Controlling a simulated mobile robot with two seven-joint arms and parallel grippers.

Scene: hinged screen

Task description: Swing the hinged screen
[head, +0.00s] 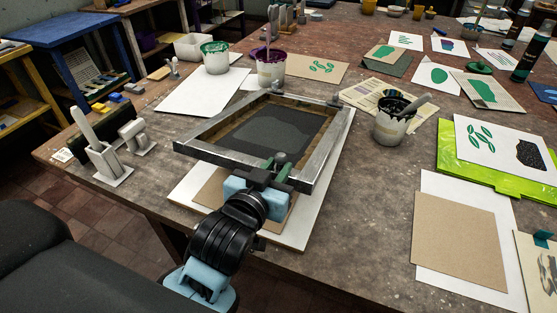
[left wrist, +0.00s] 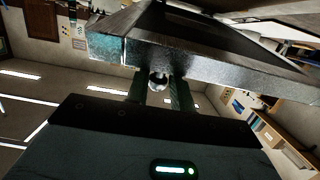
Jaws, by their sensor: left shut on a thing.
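The hinged screen (head: 213,155) is a grey frame around a dark mesh, in the middle of the head view, with hinge clamps (head: 335,101) at its far edge. Its near edge looks raised above the white baseboard (head: 315,200), with a brown sheet (head: 211,188) lying underneath. My left gripper (head: 273,170) is at the middle of the near edge, shut on a small round knob. In the left wrist view the knob (left wrist: 158,82) sits between the fingers, right by the frame edge (left wrist: 115,50). The exact tilt is hard to tell. My right gripper is not in view.
Paint pots stand behind the screen (head: 215,62) and to its right (head: 392,128). A grey stand (head: 105,160) is at the table's left edge. A green board (head: 455,182) with a printed sheet and a brown card (head: 460,240) lie at right.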

